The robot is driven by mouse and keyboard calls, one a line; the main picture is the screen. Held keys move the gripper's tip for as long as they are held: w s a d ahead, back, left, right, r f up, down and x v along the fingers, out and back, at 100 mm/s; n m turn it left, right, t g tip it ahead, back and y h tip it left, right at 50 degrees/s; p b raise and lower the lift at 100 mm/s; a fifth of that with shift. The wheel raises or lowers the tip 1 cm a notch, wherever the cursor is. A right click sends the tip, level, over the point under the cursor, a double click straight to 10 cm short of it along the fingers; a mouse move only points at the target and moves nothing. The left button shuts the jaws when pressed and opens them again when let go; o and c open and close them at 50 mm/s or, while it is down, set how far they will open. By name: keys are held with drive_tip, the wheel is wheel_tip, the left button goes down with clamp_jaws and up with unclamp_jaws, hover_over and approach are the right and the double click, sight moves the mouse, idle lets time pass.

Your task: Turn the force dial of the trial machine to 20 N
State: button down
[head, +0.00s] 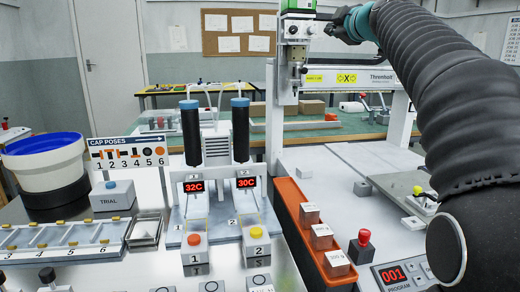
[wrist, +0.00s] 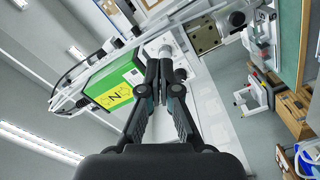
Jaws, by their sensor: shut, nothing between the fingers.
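The trial machine is the white gantry. Its head carries a green box (head: 300,6) at the top of the head view. The box also fills the left middle of the wrist view (wrist: 112,85), with a yellow label marked N. My gripper (wrist: 165,60) is shut and empty, its fingertips close to the right end of the green box. It also shows in the head view (head: 335,27), just right of the gantry head. Pale, rounded parts lie behind the fingertips in the wrist view. I cannot make out the force dial, its scale or its setting.
The gantry's white crossbeam (head: 350,77) runs right behind my arm. An orange tray (head: 287,192) with several blocks lies below. Two black cylinders (head: 190,135) with displays 32C and 30C stand left. A red button (head: 363,237) and a program panel (head: 393,272) are at front right.

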drive_tip(key=d+p+x, duration=0.1)
drive_tip(key=p+x, duration=0.2)
drive_tip(key=x, duration=0.3)
drive_tip(key=shift+w+a+p, duration=0.3)
drive_tip(key=shift+w, duration=0.1)
drive_tip(key=shift+a, duration=0.1)
idle(0.6)
drive_tip(key=shift+s+a+f+b, duration=0.1)
drive_tip(key=shift+a+f+b, duration=0.35)
drive_tip(key=shift+b, duration=1.3)
drive_tip(key=shift+s+a+f+b, duration=0.1)
drive_tip(key=shift+f+b, duration=0.15)
drive_tip(key=shift+b, duration=0.35)
drive_tip(key=shift+f, duration=0.25)
drive_tip(key=b, duration=0.5)
approach(314, 37)
drive_tip(key=shift+w+f, duration=0.35)
drive_tip(key=shift+f, duration=0.1)
